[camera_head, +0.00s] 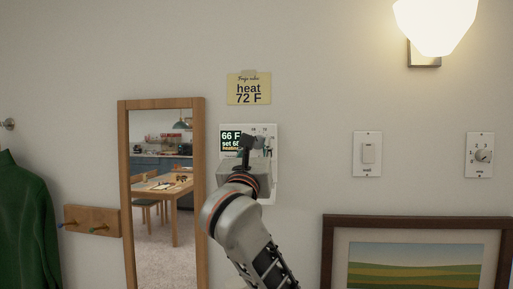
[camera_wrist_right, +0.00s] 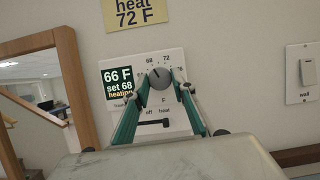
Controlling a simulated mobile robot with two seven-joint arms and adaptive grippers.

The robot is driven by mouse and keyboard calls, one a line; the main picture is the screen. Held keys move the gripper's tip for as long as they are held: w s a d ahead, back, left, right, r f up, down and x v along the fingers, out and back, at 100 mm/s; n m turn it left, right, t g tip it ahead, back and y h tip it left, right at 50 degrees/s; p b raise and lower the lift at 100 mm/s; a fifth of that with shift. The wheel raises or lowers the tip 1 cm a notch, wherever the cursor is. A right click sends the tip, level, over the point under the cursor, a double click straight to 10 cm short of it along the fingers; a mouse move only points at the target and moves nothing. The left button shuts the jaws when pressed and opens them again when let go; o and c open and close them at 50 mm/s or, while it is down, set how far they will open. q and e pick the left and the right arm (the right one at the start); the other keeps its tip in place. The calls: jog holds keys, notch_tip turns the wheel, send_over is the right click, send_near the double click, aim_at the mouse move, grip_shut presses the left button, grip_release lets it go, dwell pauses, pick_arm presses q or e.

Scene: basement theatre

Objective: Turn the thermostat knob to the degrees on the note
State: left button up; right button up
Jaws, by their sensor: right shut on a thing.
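The thermostat (camera_head: 272,188) is a white plate on the wall. Its dark display reads 66 F, set 68, heating; the display also shows in the right wrist view (camera_wrist_right: 117,83). The round grey knob (camera_wrist_right: 160,79) sits under a dial scale, its dark mark leaning up and left. My right gripper (camera_wrist_right: 163,84) is shut on the knob, with one green finger on each side. In the head view my right gripper (camera_head: 254,143) covers the knob. The yellow note (camera_head: 249,88) above reads heat 72 F. My left gripper is not in view.
A wood-framed mirror (camera_head: 199,180) hangs close left of the thermostat. A wall switch (camera_head: 368,153) and a small dial plate (camera_head: 479,155) are to the right. A framed picture (camera_head: 420,222) is below them. A heat/off slider (camera_wrist_right: 153,122) sits below the knob.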

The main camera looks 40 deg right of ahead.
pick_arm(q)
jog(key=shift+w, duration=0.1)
pick_arm(e)
jog(key=shift+m, duration=0.3)
